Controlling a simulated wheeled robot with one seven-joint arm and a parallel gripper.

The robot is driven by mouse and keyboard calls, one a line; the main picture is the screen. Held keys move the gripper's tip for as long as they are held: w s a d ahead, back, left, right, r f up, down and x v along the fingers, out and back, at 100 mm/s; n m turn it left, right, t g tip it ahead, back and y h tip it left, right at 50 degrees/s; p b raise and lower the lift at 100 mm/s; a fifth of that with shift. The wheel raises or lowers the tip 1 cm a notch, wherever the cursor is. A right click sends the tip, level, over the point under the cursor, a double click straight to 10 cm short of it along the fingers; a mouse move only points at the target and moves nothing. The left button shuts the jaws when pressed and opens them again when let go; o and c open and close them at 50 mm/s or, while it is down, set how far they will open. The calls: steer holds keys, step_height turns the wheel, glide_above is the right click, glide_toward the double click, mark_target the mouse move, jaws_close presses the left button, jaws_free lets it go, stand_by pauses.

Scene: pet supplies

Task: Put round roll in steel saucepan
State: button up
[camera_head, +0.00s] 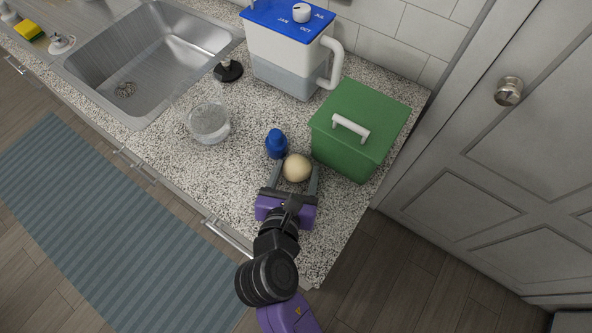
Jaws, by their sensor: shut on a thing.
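The round roll (297,168) is a pale beige ball near the right end of the speckled counter. My gripper (296,172) reaches in from the front and is shut on the roll, with one grey finger on each side of it. I cannot tell whether the roll touches the counter or is slightly above it. I see no steel saucepan in this view.
A blue bottle (276,143) stands close left of the roll. A green lidded box (358,130) stands close on the right. A clear glass vessel (209,123), a white-and-blue jug (285,55) and a sink (150,60) are farther left and back. The front counter is clear.

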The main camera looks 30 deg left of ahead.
steer(key=shift+f, duration=0.15)
steer(key=o, duration=1.3)
steer(key=shift+o, duration=0.2)
